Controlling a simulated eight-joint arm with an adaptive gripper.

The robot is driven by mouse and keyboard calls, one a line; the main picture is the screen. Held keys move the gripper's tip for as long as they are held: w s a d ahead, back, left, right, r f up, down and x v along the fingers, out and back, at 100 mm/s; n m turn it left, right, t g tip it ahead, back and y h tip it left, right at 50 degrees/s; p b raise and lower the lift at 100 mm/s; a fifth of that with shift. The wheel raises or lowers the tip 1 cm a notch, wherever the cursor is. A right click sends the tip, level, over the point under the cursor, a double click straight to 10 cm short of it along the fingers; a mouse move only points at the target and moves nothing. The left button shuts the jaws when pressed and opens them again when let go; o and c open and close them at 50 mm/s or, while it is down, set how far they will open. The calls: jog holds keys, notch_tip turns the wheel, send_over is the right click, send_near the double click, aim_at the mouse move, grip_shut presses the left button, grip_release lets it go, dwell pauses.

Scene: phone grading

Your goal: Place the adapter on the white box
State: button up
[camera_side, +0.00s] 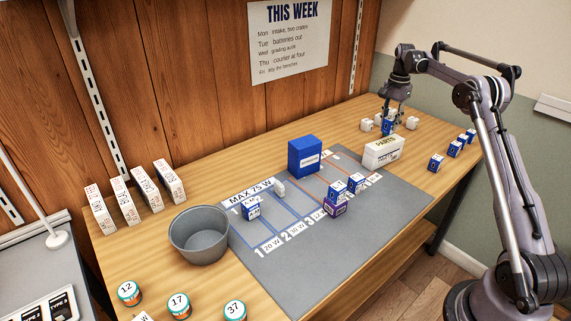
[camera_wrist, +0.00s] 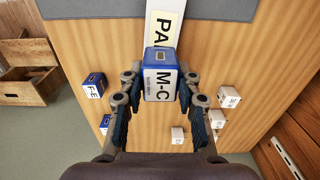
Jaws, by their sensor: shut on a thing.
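A blue adapter with a white face marked M-C (camera_wrist: 160,80) is between the fingertips of my gripper (camera_wrist: 160,90) in the wrist view; the gripper is shut on it. In the side view my gripper (camera_side: 392,112) points down at the far right of the table, with the blue adapter (camera_side: 387,127) at its tips. The white box marked PARTS (camera_side: 383,152) stands just in front of it. In the wrist view the adapter overlaps the near end of the white box (camera_wrist: 165,22), partly hiding its lettering. The gap between adapter and box is unclear.
White adapters (camera_wrist: 228,97) lie on one side of my gripper and blue ones (camera_wrist: 94,82) on the other. A grey mat (camera_side: 290,270) carries several small adapters and a tall blue box (camera_side: 304,157). A grey bowl (camera_side: 200,237) stands left of the mat.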

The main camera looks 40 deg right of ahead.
aim_at(388, 130)
jog(key=shift+f, duration=1.95)
jog(key=o, duration=1.1)
jog(key=shift+f, duration=0.1)
jog(key=shift+c, duration=0.2)
